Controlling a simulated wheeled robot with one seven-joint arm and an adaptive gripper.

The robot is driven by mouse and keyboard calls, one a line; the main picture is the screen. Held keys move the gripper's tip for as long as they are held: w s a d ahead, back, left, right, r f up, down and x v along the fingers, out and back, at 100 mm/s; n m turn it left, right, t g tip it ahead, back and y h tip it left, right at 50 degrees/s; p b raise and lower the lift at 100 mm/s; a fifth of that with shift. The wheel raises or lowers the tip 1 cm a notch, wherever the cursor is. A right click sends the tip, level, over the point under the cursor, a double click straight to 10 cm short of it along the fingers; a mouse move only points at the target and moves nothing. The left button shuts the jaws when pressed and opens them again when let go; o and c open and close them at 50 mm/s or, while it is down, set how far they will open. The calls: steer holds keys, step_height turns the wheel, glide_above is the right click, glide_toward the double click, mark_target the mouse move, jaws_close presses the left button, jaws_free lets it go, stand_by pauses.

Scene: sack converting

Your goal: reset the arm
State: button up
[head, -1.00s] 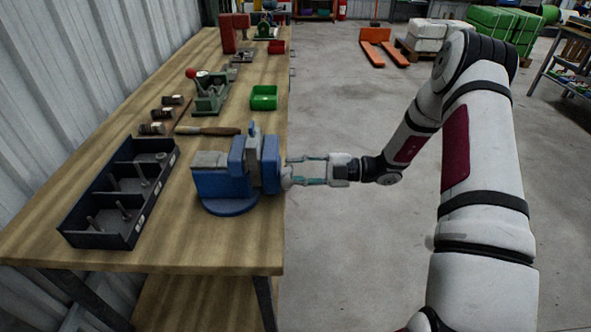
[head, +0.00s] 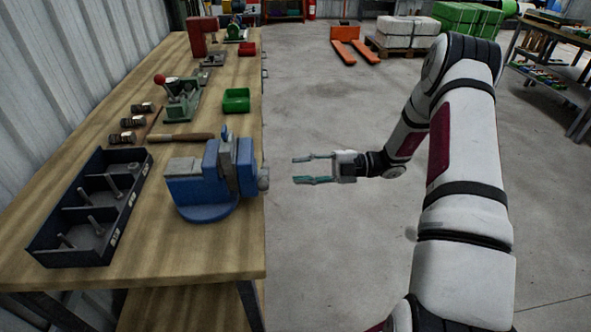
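My gripper (head: 304,170) hangs over the open floor to the right of the workbench (head: 200,262), with its fingers pointing left toward the bench. Its two fingers are spread apart and nothing is between them. My arm reaches in from the right side and bends down to the gripper. The blue vise (head: 205,187) stands on the bench near the right edge. A clear gap shows between the fingertips and the vise's round end.
On the bench are a black divided bin (head: 90,215) with pins, a wooden-handled tool (head: 180,137), a green toggle press (head: 182,100) and a green tray (head: 236,100). An orange pallet jack (head: 353,45) and sack pallets (head: 405,33) stand behind. The floor between is clear.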

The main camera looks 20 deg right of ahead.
stand_by(0.4)
steer(key=s+a+r+n+g+h+p, duration=0.1)
steer(key=s+a+r+n+g+h, duration=0.35)
steer(key=s+r+n, duration=0.5)
steer(key=s+a+r+n+g+h+p, duration=0.1)
steer(key=s+a+r+n+g+h, duration=0.25)
steer(key=a+r+n, duration=0.6)
steer(key=s+d+r+n+t+h, duration=0.2)
steer(key=s+n, duration=0.4)
steer(key=n, duration=0.3)
steer(key=s+d+r+n+t+h+p, duration=0.1)
steer(key=s+n+h, duration=0.3)
steer(key=n, duration=0.5)
steer(key=s+d+r+n+t+h+p, duration=0.1)
steer(key=s+d+r+n+t+h, duration=0.2)
steer(key=s+n, duration=0.5)
steer(key=shift+s+d+r+n+t, duration=0.2)
steer(key=shift+s+r+n+t, duration=0.1)
steer(key=shift+r+n, duration=0.1)
